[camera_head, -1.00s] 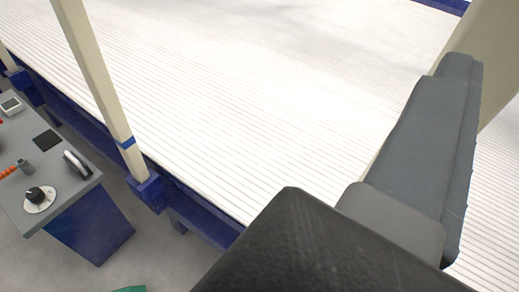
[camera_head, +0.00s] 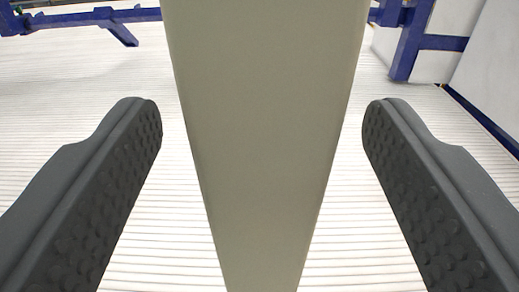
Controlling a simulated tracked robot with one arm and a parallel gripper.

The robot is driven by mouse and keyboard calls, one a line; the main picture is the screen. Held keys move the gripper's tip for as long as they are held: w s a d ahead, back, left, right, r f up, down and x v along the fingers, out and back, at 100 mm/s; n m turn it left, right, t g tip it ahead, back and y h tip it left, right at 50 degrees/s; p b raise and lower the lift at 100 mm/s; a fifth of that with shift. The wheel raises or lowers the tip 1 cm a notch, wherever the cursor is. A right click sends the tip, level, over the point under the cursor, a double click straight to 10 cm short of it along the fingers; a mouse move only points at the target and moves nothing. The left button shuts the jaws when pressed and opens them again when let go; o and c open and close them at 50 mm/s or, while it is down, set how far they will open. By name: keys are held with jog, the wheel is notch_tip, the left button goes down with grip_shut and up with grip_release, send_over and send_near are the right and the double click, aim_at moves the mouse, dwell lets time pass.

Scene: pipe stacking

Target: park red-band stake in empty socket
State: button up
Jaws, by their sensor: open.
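A broad beige-grey stake (camera_head: 265,150) stands in the middle of the view, very close to the camera, and runs from the top edge to the bottom edge. No colour band shows on the part in view, and both its ends are out of frame. My gripper (camera_head: 262,108) is open, with one dark ridged finger on each side of the stake. A clear gap shows between the stake and each finger. No socket can be made out.
A blue frame (camera_head: 408,50) stands at the upper right beside a pale panel (camera_head: 492,75). A blue rail (camera_head: 90,17) crosses the upper left.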

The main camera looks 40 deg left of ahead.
jog(key=shift+x, duration=1.3)
grip_shut()
notch_tip(320, 180, up, 9)
jog(key=p, duration=0.7)
jog(key=shift+p, duration=0.4)
jog(key=shift+r, duration=0.15)
notch_tip(320, 180, up, 12)
jog(key=p, duration=1)
jog(key=shift+w, duration=0.1)
